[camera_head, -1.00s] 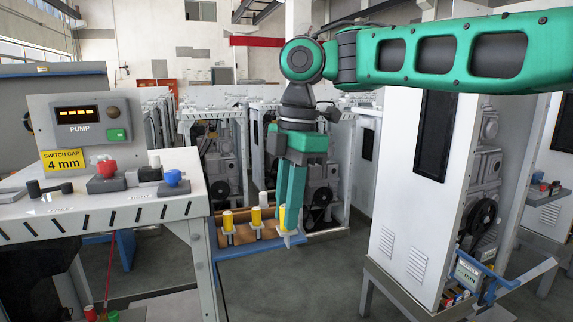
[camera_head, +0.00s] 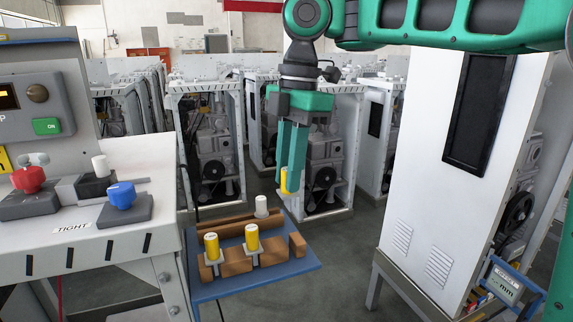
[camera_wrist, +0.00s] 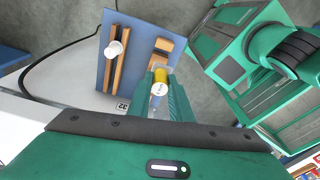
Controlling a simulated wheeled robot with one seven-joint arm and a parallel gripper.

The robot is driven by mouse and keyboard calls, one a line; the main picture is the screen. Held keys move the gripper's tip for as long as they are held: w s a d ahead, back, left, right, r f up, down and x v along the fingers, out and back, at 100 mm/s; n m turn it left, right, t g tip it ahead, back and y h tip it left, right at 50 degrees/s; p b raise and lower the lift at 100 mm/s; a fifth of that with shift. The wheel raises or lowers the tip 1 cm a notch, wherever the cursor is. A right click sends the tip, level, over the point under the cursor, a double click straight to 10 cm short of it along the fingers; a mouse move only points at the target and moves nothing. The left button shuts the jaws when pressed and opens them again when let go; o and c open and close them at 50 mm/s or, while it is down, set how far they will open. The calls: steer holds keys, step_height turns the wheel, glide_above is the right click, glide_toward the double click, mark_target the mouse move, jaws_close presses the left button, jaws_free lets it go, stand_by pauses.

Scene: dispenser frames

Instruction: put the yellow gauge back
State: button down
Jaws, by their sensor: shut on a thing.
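The yellow gauge (camera_head: 284,181) is held upright between the fingers of my gripper (camera_head: 291,185), with a pale plate below it. In the head view it appears above and behind the right end of the blue tray (camera_head: 224,288). In the wrist view the gauge (camera_wrist: 160,77) with its white top shows between my fingers (camera_wrist: 162,98), which are shut on it. Two other yellow-topped gauges, a left one (camera_head: 212,247) and a right one (camera_head: 251,238), stand in the wooden rack (camera_head: 238,267) on the tray. The exact height of the held gauge above the tray is unclear.
A white-topped piece (camera_head: 261,205) stands in the rear wooden rail. The control bench (camera_head: 100,240) with red and blue knobs is left of the tray. A tall white cabinet (camera_head: 430,210) stands close on the right. Grey floor is clear between them.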

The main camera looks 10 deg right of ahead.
mark_target(290, 195)
steer(key=shift+d, duration=0.1)
stand_by(0.3)
steer(key=shift+a+f, duration=0.2)
steer(key=shift+f, duration=0.45)
steer(key=shift+d+f, duration=0.2)
steer(key=shift+f, duration=1.65)
steer(key=shift+f, duration=2.85)
steer(key=c, duration=1.5)
jaws_free()
steer(key=shift+c, duration=0.2)
